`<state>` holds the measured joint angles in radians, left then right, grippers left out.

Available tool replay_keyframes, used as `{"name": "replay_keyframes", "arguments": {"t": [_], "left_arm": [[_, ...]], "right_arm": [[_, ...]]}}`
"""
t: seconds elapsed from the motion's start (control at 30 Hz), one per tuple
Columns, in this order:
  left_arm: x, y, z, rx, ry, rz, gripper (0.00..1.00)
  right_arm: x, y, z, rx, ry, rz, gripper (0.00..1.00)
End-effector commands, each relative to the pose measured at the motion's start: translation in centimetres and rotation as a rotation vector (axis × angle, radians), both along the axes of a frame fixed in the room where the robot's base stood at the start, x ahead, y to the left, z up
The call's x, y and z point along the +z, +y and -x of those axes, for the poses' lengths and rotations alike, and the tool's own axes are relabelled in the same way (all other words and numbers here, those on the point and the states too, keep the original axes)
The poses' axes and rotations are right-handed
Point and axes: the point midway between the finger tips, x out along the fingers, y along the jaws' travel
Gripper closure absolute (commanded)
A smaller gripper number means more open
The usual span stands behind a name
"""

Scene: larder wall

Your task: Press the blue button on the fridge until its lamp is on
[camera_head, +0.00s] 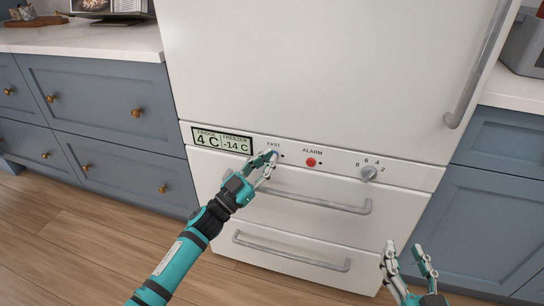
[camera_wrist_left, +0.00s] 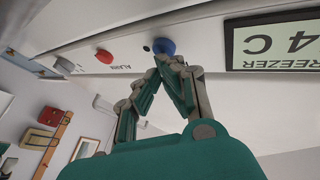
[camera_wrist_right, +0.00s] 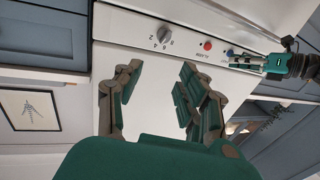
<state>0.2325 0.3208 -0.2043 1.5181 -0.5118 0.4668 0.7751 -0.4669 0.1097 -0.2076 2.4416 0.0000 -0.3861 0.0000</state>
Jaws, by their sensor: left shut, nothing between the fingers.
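The blue button (camera_head: 275,152) is on the white fridge's (camera_head: 330,70) control strip, under the FAST label. My left gripper (camera_head: 269,159) is shut and empty, its fingertips at the button and partly covering it in the head view. In the left wrist view the blue button (camera_wrist_left: 163,46) is just beyond the closed fingertips (camera_wrist_left: 168,61); I cannot tell whether they touch. The small lamp (camera_wrist_left: 146,48) beside the button looks dark. My right gripper (camera_head: 404,248) is open and empty, low in front of the fridge's right side.
The strip also carries a temperature display (camera_head: 221,139), a red alarm button (camera_head: 311,162) and a grey dial (camera_head: 369,173). Bar handles (camera_head: 315,202) stick out from the drawers below. Blue cabinets (camera_head: 110,105) stand either side. Wooden floor (camera_head: 80,240) is clear at left.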

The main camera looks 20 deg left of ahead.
Motion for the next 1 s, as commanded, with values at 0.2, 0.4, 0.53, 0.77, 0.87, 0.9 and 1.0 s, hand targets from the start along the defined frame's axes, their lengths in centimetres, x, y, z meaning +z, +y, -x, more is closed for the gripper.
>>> {"name": "replay_keyframes", "arguments": {"t": [0.2, 0.4, 0.53, 0.77, 0.87, 0.9, 1.0], "left_arm": [[0.0, 0.0, 0.0, 0.000, 0.001, 0.000, 1.00], [-0.1, 0.0, -0.1, 0.000, 0.001, 0.000, 1.00], [-0.1, 0.0, -0.3, 0.000, 0.001, 0.000, 1.00], [0.0, 0.0, -0.1, 0.000, 0.001, 0.000, 1.00], [0.0, 0.0, 0.1, 0.000, 0.001, 0.000, 1.00], [0.0, 0.0, 0.1, 0.000, 0.001, 0.000, 1.00], [0.0, 0.0, 0.3, 0.000, 0.001, 0.000, 1.00]], "right_arm": [[0.0, 0.0, 0.0, -0.001, 0.000, 0.000, 0.60], [0.0, -0.1, 0.0, -0.001, -0.004, -0.001, 0.60], [0.1, 0.0, 0.0, -0.001, -0.011, -0.003, 0.60], [0.1, 0.0, 0.0, -0.001, -0.004, -0.001, 0.60], [-0.9, -0.2, 0.2, -0.003, 0.045, 0.013, 0.60], [-1.4, -0.3, 0.3, -0.004, 0.065, 0.019, 0.60], [-1.8, -0.4, 0.3, -0.006, 0.096, 0.026, 0.60]]}}
